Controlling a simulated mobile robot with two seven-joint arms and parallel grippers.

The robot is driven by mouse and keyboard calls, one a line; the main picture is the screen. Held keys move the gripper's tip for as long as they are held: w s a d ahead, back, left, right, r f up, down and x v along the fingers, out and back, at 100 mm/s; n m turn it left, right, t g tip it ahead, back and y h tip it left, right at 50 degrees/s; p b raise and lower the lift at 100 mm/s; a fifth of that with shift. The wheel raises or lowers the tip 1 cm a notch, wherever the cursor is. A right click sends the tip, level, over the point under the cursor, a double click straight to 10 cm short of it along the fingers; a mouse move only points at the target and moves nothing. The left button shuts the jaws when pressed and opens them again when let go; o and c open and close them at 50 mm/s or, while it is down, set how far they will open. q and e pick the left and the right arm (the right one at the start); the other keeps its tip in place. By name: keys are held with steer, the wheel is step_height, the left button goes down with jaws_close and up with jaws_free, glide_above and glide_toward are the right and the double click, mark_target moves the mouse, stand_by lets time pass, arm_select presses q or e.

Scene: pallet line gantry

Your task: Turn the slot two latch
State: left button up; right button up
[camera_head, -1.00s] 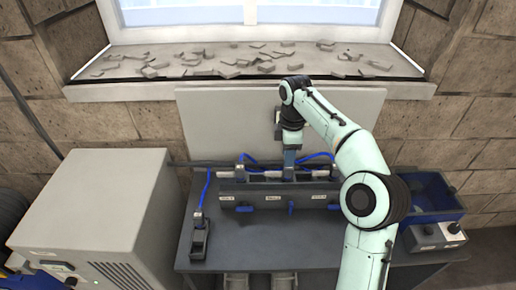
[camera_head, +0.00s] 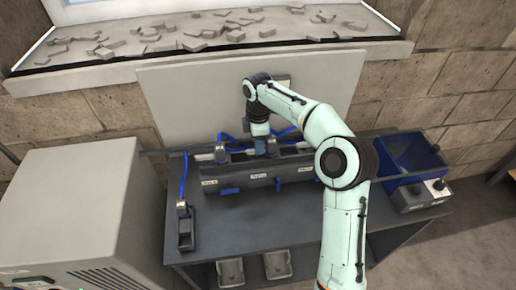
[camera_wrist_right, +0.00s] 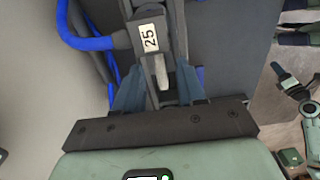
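The slot two latch (camera_head: 278,184) is a small blue piece on the front of the dark slot rack (camera_head: 247,182), between two slot labels. The slot one latch (camera_head: 229,190) is to its left. My right gripper (camera_head: 262,143) is above the middle slot, behind and above its latch, not touching it. In the right wrist view its fingers (camera_wrist_right: 160,88) stand close on both sides of a grey connector (camera_wrist_right: 161,72) and appear shut on it. A label reading 25 (camera_wrist_right: 149,38) is beside it. A small part of my left arm (camera_wrist_right: 309,104) seems to show at the right edge; its gripper is unclear.
A grey cabinet (camera_head: 85,205) stands left of the dark table (camera_head: 225,238). A small dark holder (camera_head: 185,232) with a blue cable stands on the table. A blue bin (camera_head: 408,162) and a switch box (camera_head: 420,196) are at the right. The table front is clear.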

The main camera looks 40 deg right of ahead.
steer(key=shift+f, duration=1.05)
steer(key=shift+w, duration=0.1)
jaws_close()
